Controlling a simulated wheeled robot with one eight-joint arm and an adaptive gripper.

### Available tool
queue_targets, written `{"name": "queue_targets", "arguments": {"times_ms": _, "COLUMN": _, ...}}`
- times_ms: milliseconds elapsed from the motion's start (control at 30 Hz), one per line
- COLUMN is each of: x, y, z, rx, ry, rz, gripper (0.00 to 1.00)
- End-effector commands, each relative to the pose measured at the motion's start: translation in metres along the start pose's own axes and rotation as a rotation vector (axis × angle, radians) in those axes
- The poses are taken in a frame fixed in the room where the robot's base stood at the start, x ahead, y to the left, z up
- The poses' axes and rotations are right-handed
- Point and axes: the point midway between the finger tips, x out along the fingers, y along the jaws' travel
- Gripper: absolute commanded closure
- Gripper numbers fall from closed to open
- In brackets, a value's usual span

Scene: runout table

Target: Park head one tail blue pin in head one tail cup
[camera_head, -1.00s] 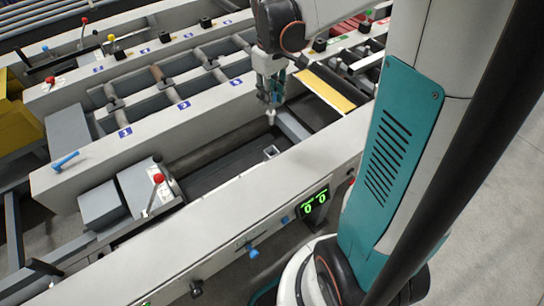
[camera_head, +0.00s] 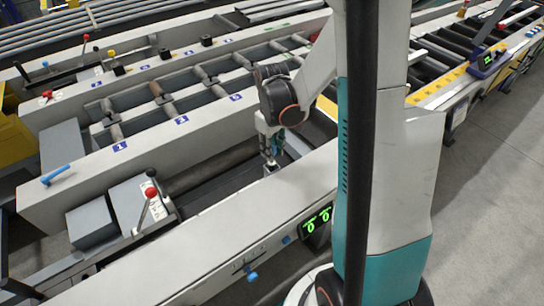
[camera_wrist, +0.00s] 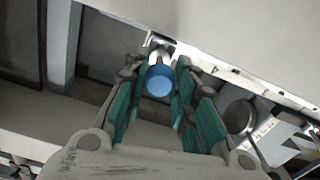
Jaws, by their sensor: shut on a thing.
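My gripper (camera_wrist: 158,90) is shut on the blue pin (camera_wrist: 159,80), whose round blue head shows between the teal finger pads in the wrist view. The pin's shaft is mostly hidden under its head. In the head view my gripper (camera_head: 271,158) points down into the trough just above the small grey square cup (camera_head: 270,172). Pale metal shows just beyond the blue head in the wrist view, likely part of the cup. I cannot tell whether the pin's lower end is inside the cup or above it.
A long pale rail (camera_head: 215,232) runs along the near side of the trough, close to my gripper. A red-knobbed lever (camera_head: 151,192) stands at left. A green display (camera_head: 316,220) and a blue knob (camera_head: 252,276) sit on the front face. Rollers lie behind.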

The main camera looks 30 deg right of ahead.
Motion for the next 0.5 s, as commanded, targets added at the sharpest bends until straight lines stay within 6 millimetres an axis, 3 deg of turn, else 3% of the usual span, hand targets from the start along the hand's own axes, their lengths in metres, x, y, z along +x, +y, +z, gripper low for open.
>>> {"name": "queue_targets", "arguments": {"times_ms": 100, "x": 0.022, "y": 0.0, "z": -0.001, "rx": 0.0, "ry": 0.0, "rz": 0.0, "gripper": 1.0}}
{"name": "queue_targets", "arguments": {"times_ms": 200, "x": 0.031, "y": 0.0, "z": 0.0, "rx": 0.0, "ry": 0.0, "rz": 0.0, "gripper": 1.0}}
{"name": "queue_targets", "arguments": {"times_ms": 500, "x": 0.031, "y": 0.0, "z": 0.0, "rx": 0.0, "ry": 0.0, "rz": 0.0, "gripper": 1.0}}
